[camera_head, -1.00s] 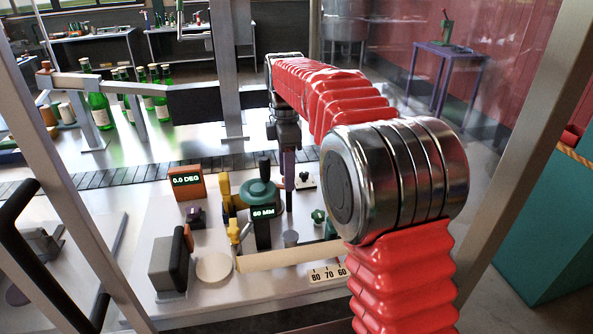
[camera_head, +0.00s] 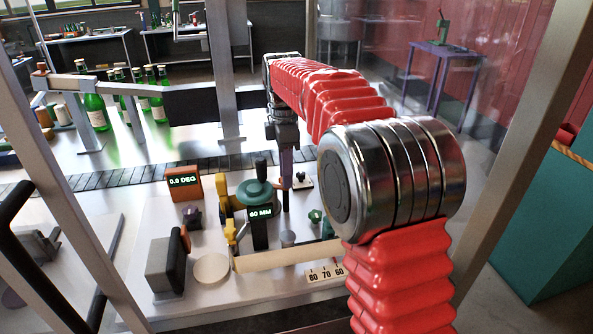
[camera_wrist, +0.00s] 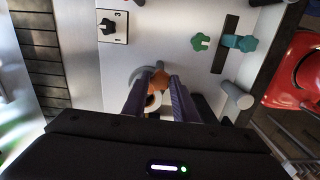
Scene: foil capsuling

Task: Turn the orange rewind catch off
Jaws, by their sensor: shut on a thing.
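The orange catch (camera_wrist: 158,79) shows in the wrist view between the tips of my gripper's two purple fingers (camera_wrist: 158,92). My gripper is shut on it. A pale curved part lies just beside the catch, and the fingers hide some of the catch.
A small dial plate (camera_wrist: 112,27), a green star knob (camera_wrist: 200,42) and a teal knob (camera_wrist: 240,43) lie near the fingers.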

